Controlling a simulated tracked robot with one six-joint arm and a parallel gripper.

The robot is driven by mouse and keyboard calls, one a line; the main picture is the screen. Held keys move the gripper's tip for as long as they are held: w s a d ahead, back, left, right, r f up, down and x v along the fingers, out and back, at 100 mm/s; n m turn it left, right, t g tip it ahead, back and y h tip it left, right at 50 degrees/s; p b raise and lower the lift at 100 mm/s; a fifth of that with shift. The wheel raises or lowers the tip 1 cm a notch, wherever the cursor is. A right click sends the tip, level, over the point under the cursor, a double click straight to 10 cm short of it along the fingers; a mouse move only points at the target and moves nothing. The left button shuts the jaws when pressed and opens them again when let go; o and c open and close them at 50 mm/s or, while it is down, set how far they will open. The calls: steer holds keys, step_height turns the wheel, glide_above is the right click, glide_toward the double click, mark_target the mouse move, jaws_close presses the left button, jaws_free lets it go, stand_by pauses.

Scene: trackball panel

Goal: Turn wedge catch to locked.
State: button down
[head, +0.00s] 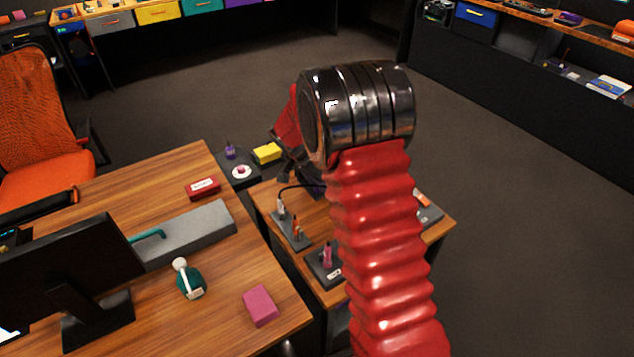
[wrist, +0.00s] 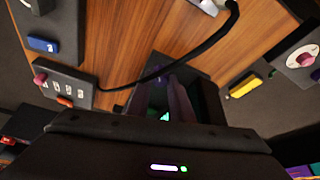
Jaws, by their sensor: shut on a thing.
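My gripper (wrist: 165,88) shows from behind in the wrist view, its two dark fingers pointing down at a black unit on the wooden top. The fingers are shut on what seems to be the wedge catch, whose dark base (wrist: 210,95) shows beside them. The catch is mostly hidden by the fingers, so its angle and any locked mark cannot be read. A small green glint lies between the fingers. In the head view my gripper (head: 300,175) is at the far left part of the small wooden table (head: 305,283), partly behind my red arm.
A black cable (wrist: 190,58) crosses beside the fingers. A dark panel with several small controls (wrist: 65,85) is at left, and a yellow block (wrist: 243,87) and a white dial (wrist: 303,56) are at right. The desk (head: 225,265) stands left of the table in the head view.

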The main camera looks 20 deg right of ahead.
steer(key=shift+a, duration=0.1)
steer(key=c, duration=1.6)
jaws_free()
steer(key=shift+o, duration=0.2)
steer(key=shift+r, duration=0.1)
steer(key=v, duration=1.3)
steer(key=shift+r, duration=0.25)
